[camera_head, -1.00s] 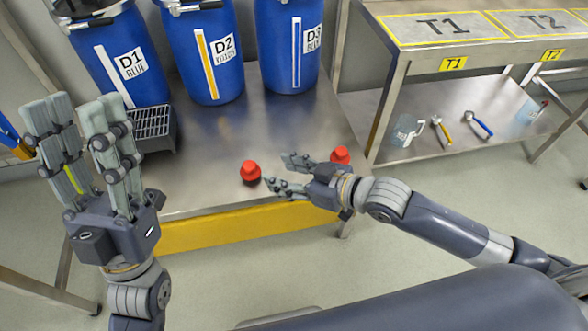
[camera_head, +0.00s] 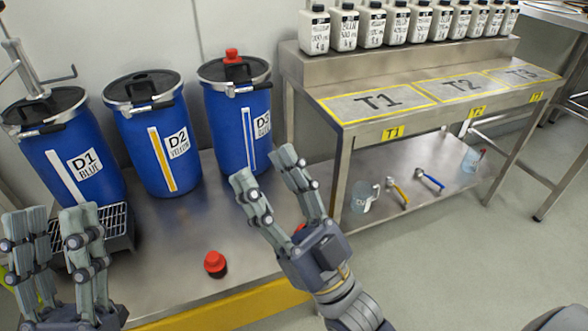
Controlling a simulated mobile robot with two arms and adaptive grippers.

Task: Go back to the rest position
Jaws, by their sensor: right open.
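My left gripper (camera_head: 50,216) is at the lower left in the head view. Its fingers point up and stand apart with nothing between them, in front of the bench's left end. My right gripper (camera_head: 265,168) is at the centre. It is open and empty, with its fingers pointing up and to the left in front of the bench and the D3 drum. A red cap with a dark base (camera_head: 215,264) stands on the bench between the two grippers. Another red piece (camera_head: 299,228) is mostly hidden behind my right gripper.
Blue drums D1 (camera_head: 75,165), D2 (camera_head: 155,145) and D3 (camera_head: 235,125) stand on the metal bench (camera_head: 170,285). A red cap (camera_head: 232,56) is on D3's lid. A shelf table (camera_head: 395,120) holds several white bottles, with a jug and tools below. Floor is clear at right.

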